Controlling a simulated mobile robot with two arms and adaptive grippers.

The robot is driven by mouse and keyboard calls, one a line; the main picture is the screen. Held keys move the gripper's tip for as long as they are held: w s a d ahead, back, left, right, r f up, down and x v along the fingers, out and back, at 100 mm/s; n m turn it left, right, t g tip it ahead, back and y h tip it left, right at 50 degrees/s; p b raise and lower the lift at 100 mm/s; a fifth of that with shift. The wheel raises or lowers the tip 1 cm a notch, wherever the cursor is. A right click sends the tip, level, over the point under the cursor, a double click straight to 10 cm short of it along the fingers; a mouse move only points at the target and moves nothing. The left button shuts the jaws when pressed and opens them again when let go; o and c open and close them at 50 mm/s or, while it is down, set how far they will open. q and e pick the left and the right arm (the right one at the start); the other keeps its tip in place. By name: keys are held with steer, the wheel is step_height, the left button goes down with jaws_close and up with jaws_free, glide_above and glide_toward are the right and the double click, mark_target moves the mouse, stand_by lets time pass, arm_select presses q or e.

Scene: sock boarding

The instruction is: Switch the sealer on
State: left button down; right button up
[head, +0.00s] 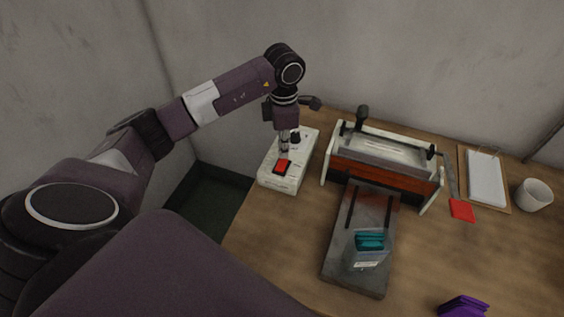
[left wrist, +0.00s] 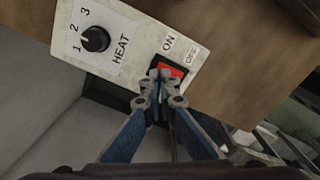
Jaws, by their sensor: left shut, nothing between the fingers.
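The sealer (head: 382,178) stands on the table, a wooden-fronted machine with a pale top. Its white control box (head: 275,183) sits to its left, with a red rocker switch (head: 283,167). In the left wrist view the switch (left wrist: 173,69) lies between the ON and OFF labels, beside the black HEAT knob (left wrist: 95,39). My left gripper (head: 284,153) points down at the switch, shut and empty. Its closed tips (left wrist: 158,74) overlap the ON side of the switch; I cannot tell whether they touch it or which way the rocker is tipped. My right gripper is out of view.
A grey sliding bed (head: 340,262) in front of the sealer bears a clear bag with teal contents (head: 369,245). A red tag (head: 461,210), a clipboard (head: 487,178) and a white cup (head: 534,195) are at the right. Purple cloth (head: 463,306) lies at the front.

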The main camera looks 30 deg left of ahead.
mark_target(283, 160)
arm_select(q)
steer(key=shift+f+b, duration=1)
steer(key=shift+f, duration=0.25)
stand_by(0.4)
steer(key=shift+r, duration=0.15)
steer(key=shift+r+p, duration=2.15)
steer(key=shift+r, duration=1.3)
steer(key=shift+f, duration=0.1)
